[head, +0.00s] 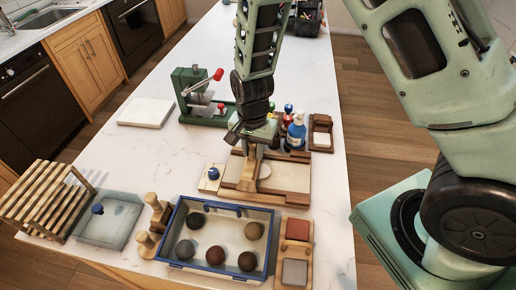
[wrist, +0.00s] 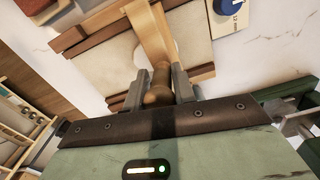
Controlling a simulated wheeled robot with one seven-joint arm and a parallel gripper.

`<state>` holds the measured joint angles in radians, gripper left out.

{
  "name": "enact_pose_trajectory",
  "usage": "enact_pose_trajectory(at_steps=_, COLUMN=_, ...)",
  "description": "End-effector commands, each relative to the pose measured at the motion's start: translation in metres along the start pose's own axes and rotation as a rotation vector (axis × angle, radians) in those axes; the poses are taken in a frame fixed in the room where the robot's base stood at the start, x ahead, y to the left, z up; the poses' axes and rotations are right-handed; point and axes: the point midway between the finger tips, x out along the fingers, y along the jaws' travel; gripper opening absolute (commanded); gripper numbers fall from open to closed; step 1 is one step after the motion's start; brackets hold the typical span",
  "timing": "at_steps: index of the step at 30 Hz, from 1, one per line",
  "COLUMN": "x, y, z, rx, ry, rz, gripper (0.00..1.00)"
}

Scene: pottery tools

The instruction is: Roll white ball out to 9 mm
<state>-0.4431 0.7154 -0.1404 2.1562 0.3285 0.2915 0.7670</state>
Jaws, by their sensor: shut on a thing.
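My gripper (wrist: 159,88) is shut on a wooden handle (wrist: 158,78) of a light wooden tool (wrist: 152,35), over the rolling board. In the head view my gripper (head: 250,143) is above the wooden board (head: 290,180), partly hidden by my arm. A pale, flat patch, likely the white clay (head: 264,171), lies on the board beside the tool; it also shows in the wrist view (wrist: 115,55), partly covered by the tool. A small block with a blue knob (head: 213,173) sits left of the board; in the wrist view the knob (wrist: 231,5) is by a "12 mm" mark.
A blue-rimmed bin (head: 219,205) with several dark and tan balls stands in front. A slatted wooden rack (head: 45,200), a lidded box (head: 108,218) and wooden tools (head: 155,215) are at left. A green press (head: 200,95) and bottles (head: 296,130) stand behind.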

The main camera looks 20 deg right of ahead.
Motion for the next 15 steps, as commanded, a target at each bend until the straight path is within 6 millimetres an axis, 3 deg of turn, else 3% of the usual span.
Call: enact_pose_trajectory(at_steps=15, x=-0.0018, y=-0.0067, z=-0.0022, rx=0.002, ry=0.004, rz=0.002, gripper=0.0)
